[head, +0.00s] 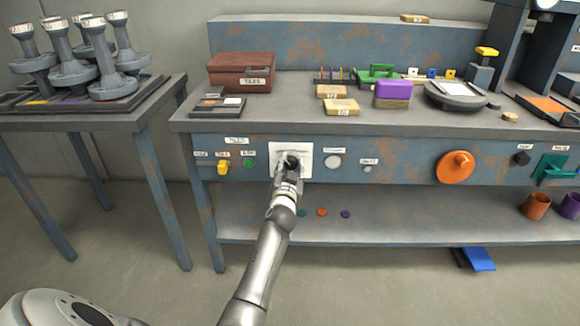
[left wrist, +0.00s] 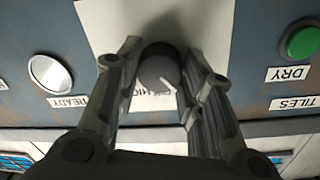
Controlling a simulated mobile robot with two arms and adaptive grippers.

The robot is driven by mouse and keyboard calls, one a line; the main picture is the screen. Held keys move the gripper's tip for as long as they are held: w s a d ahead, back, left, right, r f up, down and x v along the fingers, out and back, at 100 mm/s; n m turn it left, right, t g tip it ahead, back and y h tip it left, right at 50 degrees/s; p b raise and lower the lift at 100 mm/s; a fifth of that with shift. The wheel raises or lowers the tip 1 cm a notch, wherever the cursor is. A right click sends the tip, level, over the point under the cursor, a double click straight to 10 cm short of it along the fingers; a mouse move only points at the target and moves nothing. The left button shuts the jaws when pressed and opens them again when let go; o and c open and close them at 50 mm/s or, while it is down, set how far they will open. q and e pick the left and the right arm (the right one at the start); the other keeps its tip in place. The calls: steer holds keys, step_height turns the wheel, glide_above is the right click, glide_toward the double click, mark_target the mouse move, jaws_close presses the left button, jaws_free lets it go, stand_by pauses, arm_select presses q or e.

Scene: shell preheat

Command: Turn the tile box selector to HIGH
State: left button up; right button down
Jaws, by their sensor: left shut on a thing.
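The selector is a dark round knob (head: 292,160) on a white plate (head: 305,150) on the front panel of the workbench. In the left wrist view the knob (left wrist: 158,66) shows a short white pointer line, slanting toward a partly covered label that seems to read HIGH. My left gripper (head: 289,168) reaches the knob from the front. In the left wrist view its two fingers (left wrist: 160,58) are shut on the knob, one on each side. The other dial labels are hidden behind the gripper. My right gripper is not in view.
A round pale lamp (head: 333,161) and an orange wheel (head: 455,167) sit to the right. A brown box labelled TILES (head: 240,72) stands on the bench top.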

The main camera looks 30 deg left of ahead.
arm_select(q)
steer(key=shift+m, duration=0.9)
steer(key=m+p, duration=0.1)
steer(key=m, duration=0.3)
steer(key=shift+g, duration=0.3)
steer(key=m+p, duration=0.1)
steer(key=m, duration=0.3)
steer(key=shift+d+m, duration=0.1)
steer(key=shift+m, duration=0.7)
steer(key=shift+m+p, duration=0.45)
steer(key=shift+m, duration=0.35)
steer(key=shift+f+m+g+y+p, duration=0.1)
steer(key=shift+m+g+y+p, duration=0.25)
steer(key=shift+m, duration=0.95)
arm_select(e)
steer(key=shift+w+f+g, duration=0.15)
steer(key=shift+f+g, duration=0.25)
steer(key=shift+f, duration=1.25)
